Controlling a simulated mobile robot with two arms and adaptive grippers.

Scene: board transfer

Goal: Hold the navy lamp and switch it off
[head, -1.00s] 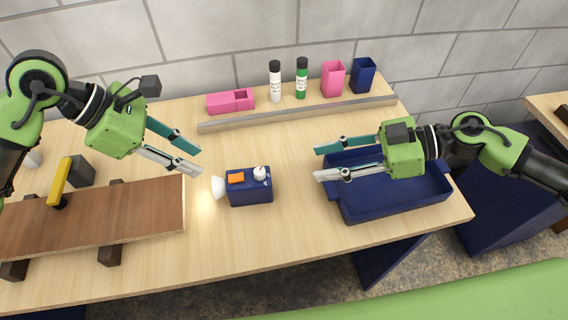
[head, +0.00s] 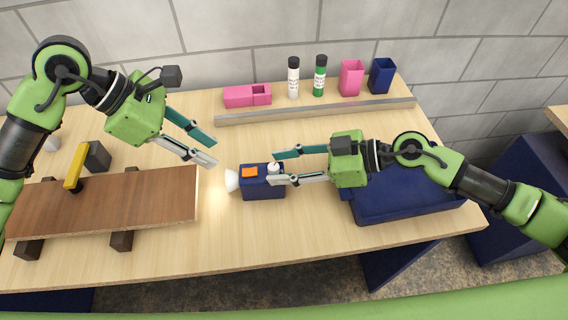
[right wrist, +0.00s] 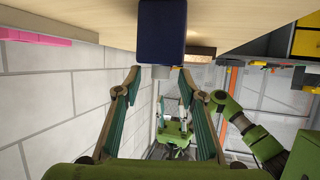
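The navy lamp (head: 263,191) stands on the table, its white lens (head: 232,180) facing left with a warm glow on the wood there. An orange part (head: 250,172) and a white knob (head: 273,167) sit on its top. My right gripper (head: 271,168) is open, its fingers at the lamp's right end, overlapping the knob in the head view. In the right wrist view the navy lamp (right wrist: 162,28) is ahead of the parted fingers, with a pale knob (right wrist: 161,72) between the tips. Contact cannot be told. My left gripper (head: 214,152) is open and empty, up and left of the lamp.
A brown board (head: 110,205) lies on dark blocks at left, near a yellow-handled tool (head: 75,168). A navy tray (head: 410,207) is under my right arm. A metal rail (head: 320,111) runs before a pink box (head: 246,95), two bottles (head: 293,78) and two cups (head: 351,78).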

